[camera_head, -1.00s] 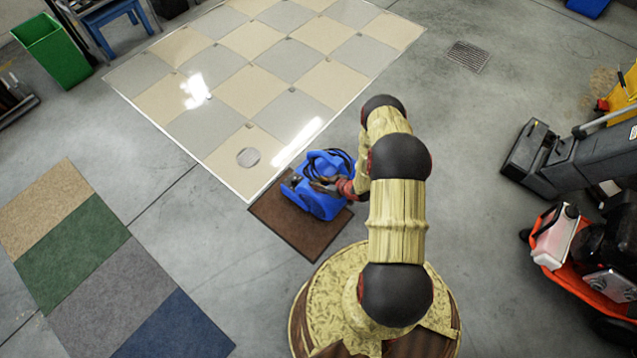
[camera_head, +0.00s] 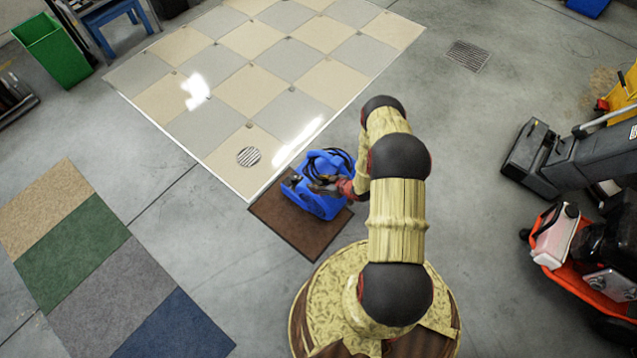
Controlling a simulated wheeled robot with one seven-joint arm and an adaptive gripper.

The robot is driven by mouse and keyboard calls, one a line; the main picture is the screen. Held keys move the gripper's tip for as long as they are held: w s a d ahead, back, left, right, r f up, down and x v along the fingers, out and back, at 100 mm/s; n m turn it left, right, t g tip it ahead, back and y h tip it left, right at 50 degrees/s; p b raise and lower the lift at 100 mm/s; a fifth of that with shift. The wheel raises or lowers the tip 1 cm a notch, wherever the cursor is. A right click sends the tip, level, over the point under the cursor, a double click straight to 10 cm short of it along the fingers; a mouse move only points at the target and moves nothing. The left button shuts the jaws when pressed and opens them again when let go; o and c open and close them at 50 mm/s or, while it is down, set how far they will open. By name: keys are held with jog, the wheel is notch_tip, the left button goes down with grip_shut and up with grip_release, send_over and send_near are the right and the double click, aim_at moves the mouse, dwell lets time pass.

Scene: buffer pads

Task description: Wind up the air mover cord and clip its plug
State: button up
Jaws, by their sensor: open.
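The blue air mover (camera_head: 318,201) stands on a brown mat (camera_head: 282,229) in front of my base. A dark cord (camera_head: 341,155) shows as loops at its top and back right edge. My gripper (camera_head: 317,184) is open and over the top of the air mover, reaching in from the right. It is small in the picture, and I cannot tell whether its fingers touch the housing or the cord. The plug and its clip cannot be made out.
Carpet samples (camera_head: 72,253) lie at the left. A grey floor machine (camera_head: 580,160) and an orange machine (camera_head: 560,262) stand at the right. A green bin (camera_head: 60,55) is at the back left.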

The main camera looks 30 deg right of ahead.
jog(key=v, duration=1.2)
